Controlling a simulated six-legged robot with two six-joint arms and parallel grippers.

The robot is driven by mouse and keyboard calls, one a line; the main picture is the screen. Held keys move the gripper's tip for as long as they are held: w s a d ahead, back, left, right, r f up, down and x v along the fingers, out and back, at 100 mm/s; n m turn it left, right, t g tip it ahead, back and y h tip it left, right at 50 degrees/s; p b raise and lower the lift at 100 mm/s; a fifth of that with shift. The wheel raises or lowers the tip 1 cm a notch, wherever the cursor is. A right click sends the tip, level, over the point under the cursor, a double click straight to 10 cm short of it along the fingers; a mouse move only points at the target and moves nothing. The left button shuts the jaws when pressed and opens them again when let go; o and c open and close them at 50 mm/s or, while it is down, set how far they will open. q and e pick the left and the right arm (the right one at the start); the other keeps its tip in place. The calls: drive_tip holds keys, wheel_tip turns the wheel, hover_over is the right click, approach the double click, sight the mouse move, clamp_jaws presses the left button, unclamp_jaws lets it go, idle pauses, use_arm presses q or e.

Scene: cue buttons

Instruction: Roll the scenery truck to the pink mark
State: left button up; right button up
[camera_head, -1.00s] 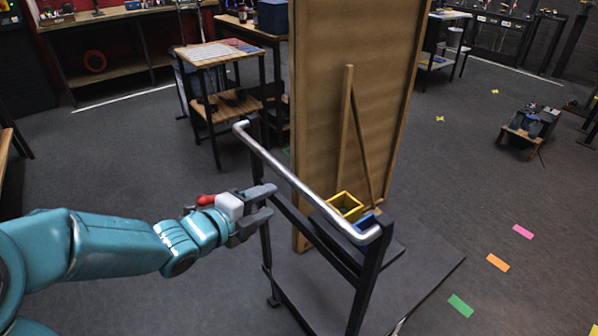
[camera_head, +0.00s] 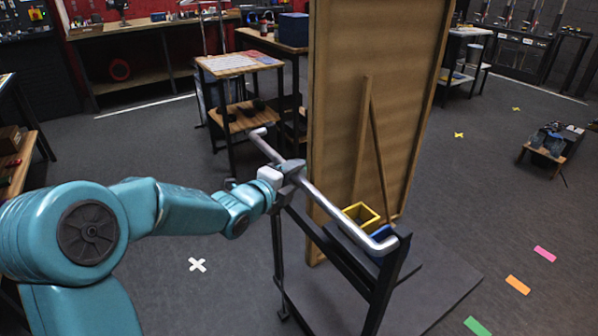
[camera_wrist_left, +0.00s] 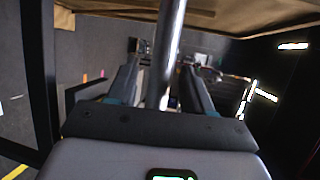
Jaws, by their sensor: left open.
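The scenery truck is a dark low platform (camera_head: 445,292) with a tall wooden flat (camera_head: 335,110) braced on it and a silver push bar (camera_head: 325,200) on dark posts. My left gripper (camera_head: 292,170) is at the bar, toward its far left part. In the left wrist view the bar (camera_wrist_left: 168,50) runs between the two open fingers (camera_wrist_left: 165,85). I cannot tell whether the fingers touch it. The pink mark (camera_head: 544,254) lies on the floor to the right of the truck. My right gripper is not in view.
An orange mark (camera_head: 517,285) and a green mark (camera_head: 477,326) lie nearer than the pink one. Yellow (camera_head: 361,214) and blue bins sit on the truck. A wooden side table (camera_head: 240,65) stands behind it. The floor at right is mostly clear.

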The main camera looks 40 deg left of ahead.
use_arm(q)
drive_tip(key=shift+w+f, duration=0.2)
drive_tip(key=shift+w, duration=1.1)
clamp_jaws()
